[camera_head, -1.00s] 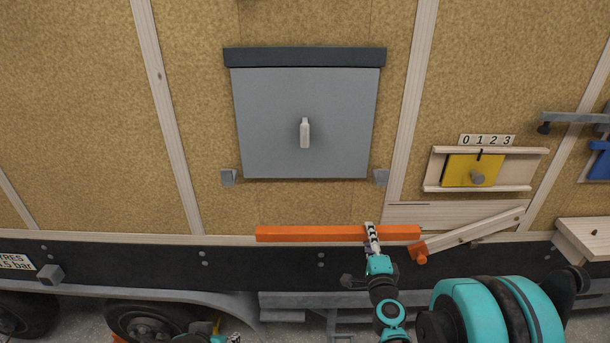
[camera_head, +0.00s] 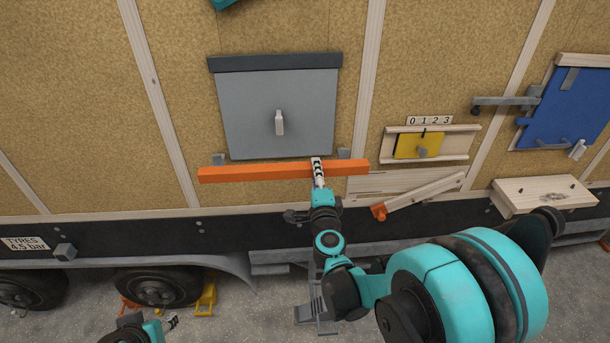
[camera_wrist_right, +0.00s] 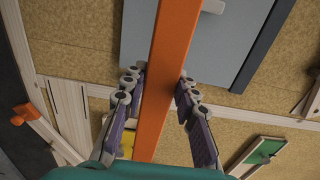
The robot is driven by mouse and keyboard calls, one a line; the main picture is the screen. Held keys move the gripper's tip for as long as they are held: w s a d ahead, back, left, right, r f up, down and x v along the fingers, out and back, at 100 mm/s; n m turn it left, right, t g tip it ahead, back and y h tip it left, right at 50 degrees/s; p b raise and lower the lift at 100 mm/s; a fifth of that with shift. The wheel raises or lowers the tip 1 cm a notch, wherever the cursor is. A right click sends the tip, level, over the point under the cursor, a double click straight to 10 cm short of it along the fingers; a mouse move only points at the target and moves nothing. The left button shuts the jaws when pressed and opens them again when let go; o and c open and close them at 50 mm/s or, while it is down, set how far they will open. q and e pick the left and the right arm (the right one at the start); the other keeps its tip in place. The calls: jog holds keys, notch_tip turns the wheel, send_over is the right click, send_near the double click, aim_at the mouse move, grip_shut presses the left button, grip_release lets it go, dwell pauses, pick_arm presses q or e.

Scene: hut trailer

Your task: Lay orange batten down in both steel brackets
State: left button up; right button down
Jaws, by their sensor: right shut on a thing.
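The orange batten (camera_head: 250,172) is held nearly level, its left end slightly lower, in front of the wall below the grey hatch. My right gripper (camera_head: 318,168) is shut on it right of its middle. In the right wrist view the batten (camera_wrist_right: 168,65) runs between the two fingers of my right gripper (camera_wrist_right: 160,88). The left steel bracket (camera_head: 218,158) and the right steel bracket (camera_head: 343,154) show just above the batten, at the hatch's lower corners. Their lower parts look covered by it. My left gripper (camera_head: 172,321) is low at the left, small, its jaws unclear.
The grey hatch panel (camera_head: 277,110) has a pale handle (camera_head: 280,122). Right of it are a yellow slider (camera_head: 418,146), a slanted wooden bar with an orange end (camera_head: 420,196), a wooden shelf (camera_head: 545,193) and a blue panel (camera_head: 570,110). Wheels stand below.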

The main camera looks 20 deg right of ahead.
aim_at(308, 135)
jog(key=shift+s+a+r, duration=0.1)
jog(key=shift+a+r, duration=0.1)
jog(key=shift+r, duration=0.1)
jog(key=shift+f, duration=0.1)
jog(key=shift+w, duration=0.2)
jog(key=shift+b+x, duration=0.4)
jog(key=shift+x, duration=0.8)
jog(key=shift+f+b+x, duration=0.15)
jog(key=shift+b+x, duration=0.4)
jog(key=shift+x, duration=2.55)
jog(key=shift+f+b+x, duration=0.15)
jog(key=shift+b+x, duration=0.4)
jog(key=shift+x, duration=2.6)
jog(key=shift+d, duration=0.2)
jog(key=shift+a, duration=0.25)
